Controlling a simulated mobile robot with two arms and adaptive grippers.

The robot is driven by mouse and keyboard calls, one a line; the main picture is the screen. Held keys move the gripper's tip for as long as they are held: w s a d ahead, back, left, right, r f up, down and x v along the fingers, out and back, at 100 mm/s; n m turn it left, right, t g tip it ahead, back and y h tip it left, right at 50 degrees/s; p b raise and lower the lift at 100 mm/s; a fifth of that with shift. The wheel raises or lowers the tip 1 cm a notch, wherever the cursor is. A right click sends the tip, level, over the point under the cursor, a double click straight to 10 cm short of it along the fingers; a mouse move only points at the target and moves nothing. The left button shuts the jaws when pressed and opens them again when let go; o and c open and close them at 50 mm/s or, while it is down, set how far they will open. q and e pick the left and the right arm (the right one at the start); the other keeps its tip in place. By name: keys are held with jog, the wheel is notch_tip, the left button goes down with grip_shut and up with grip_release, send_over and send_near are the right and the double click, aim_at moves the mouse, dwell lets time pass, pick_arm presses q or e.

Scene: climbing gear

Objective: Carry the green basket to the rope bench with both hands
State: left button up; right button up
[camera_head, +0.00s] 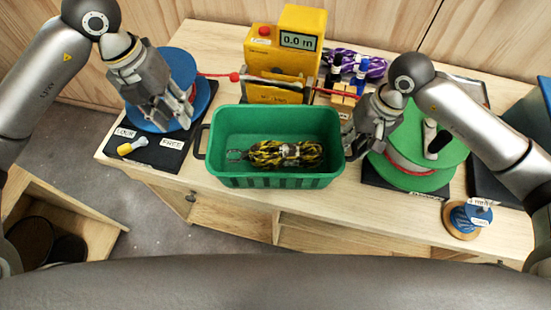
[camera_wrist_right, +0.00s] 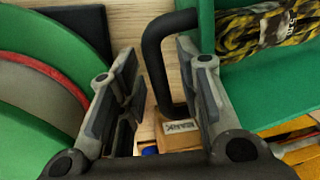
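The green basket (camera_head: 222,165) sits upright on a wooden bench (camera_head: 395,222), with a bundle of yellow and black rope (camera_head: 285,154) inside. Its black left handle (camera_head: 199,142) sticks out at its left side. My left gripper (camera_head: 178,116) is open and empty, above the blue reel, left of and apart from that handle. My right gripper (camera_head: 352,144) is at the basket's right side. In the right wrist view its open fingers (camera_wrist_right: 160,95) stand either side of the black right handle (camera_wrist_right: 155,55), with gaps visible.
A yellow length meter (camera_head: 285,50) stands behind the basket. A blue reel (camera_head: 195,75) is at left, on a black plate with a lever (camera_head: 132,146). A green reel (camera_head: 415,165) stands close at right. A small blue spool (camera_head: 467,217) is at the front right.

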notch_tip(320, 180, up, 12)
jog(key=d, duration=0.2)
jog(key=shift+d, duration=0.15)
jog(key=shift+f, duration=0.15)
dwell(0.5)
